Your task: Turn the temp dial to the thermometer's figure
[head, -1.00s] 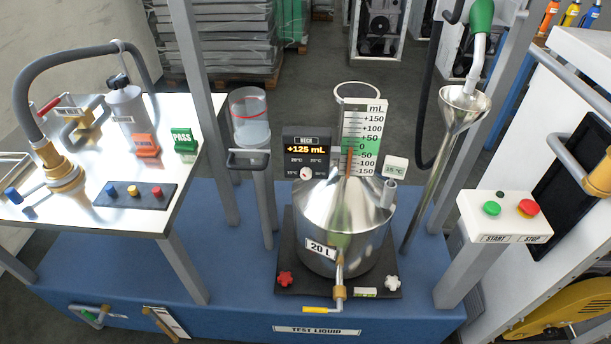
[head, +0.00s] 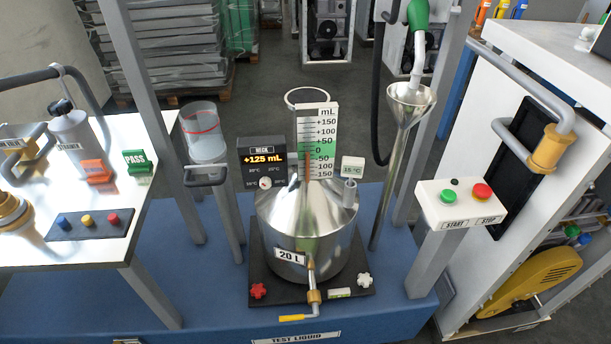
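The temp dial is a small pale knob (head: 265,183) at the bottom of the dark display box (head: 262,163), which reads NECK and +125 mL. Small temperature figures stand around the dial; some are too small to read surely. The thermometer's figure shows on a small white tag (head: 352,168) reading 15 °C, to the right of the mL scale (head: 317,140). The box and scale stand above the steel 20 L can (head: 310,235). I cannot tell exactly where the dial points. Neither of my grippers is in view.
A funnel (head: 410,105) with a green nozzle above stands right of the can. A START/STOP box (head: 461,203) is farther right. A clear cylinder (head: 203,130) stands left, beside a table (head: 90,255) with buttons and PASS block. The can sits on a dark plate (head: 262,270).

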